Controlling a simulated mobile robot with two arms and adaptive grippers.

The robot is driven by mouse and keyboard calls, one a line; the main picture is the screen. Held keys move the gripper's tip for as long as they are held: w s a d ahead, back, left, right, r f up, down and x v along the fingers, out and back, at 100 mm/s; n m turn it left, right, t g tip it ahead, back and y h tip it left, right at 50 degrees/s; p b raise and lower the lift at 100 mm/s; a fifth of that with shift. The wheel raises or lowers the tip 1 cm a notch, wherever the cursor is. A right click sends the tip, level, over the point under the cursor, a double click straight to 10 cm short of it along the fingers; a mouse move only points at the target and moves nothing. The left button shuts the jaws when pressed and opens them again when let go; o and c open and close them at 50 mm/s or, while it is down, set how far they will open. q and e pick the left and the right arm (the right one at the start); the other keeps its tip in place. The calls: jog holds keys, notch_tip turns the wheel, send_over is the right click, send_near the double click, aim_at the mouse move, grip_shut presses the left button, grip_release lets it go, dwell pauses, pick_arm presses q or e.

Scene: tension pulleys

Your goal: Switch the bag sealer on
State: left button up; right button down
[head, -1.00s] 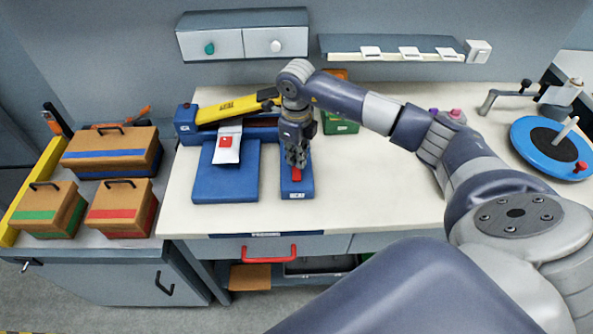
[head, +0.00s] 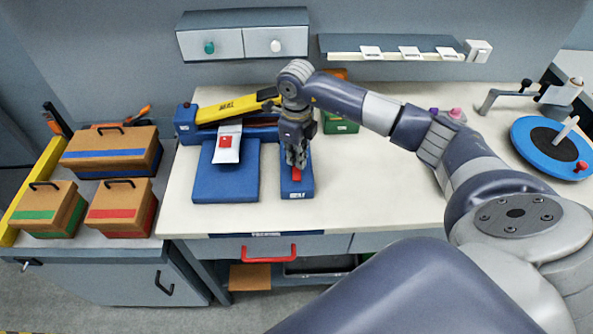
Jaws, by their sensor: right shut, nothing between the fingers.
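The bag sealer (head: 228,104) with its yellow arm and blue base stands at the back left of the white bench. A white bag with a red mark (head: 227,150) lies at its front, over a blue platform (head: 224,188). To the right is a blue switch box (head: 297,187) with a red rocker (head: 297,175) on top. My right gripper (head: 298,165) points down, shut and empty, with its fingertips at the rocker; I cannot tell whether they touch it. The fingers hide part of the rocker. My left gripper is not in view.
Several wooden boxes (head: 112,150) stand on the left cabinet. A green box (head: 340,122) is behind my gripper. A blue disc (head: 540,158) with a crank is at the right. The bench middle (head: 370,190) is clear.

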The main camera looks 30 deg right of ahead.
jog(key=shift+f+b, duration=0.85)
jog(key=shift+f, duration=0.25)
dwell(0.3)
jog(key=shift+s, duration=0.1)
jog(key=shift+r+p, duration=0.6)
jog(key=shift+r, duration=0.2)
jog(key=shift+r+p, duration=1.55)
jog(key=shift+r, duration=1.2)
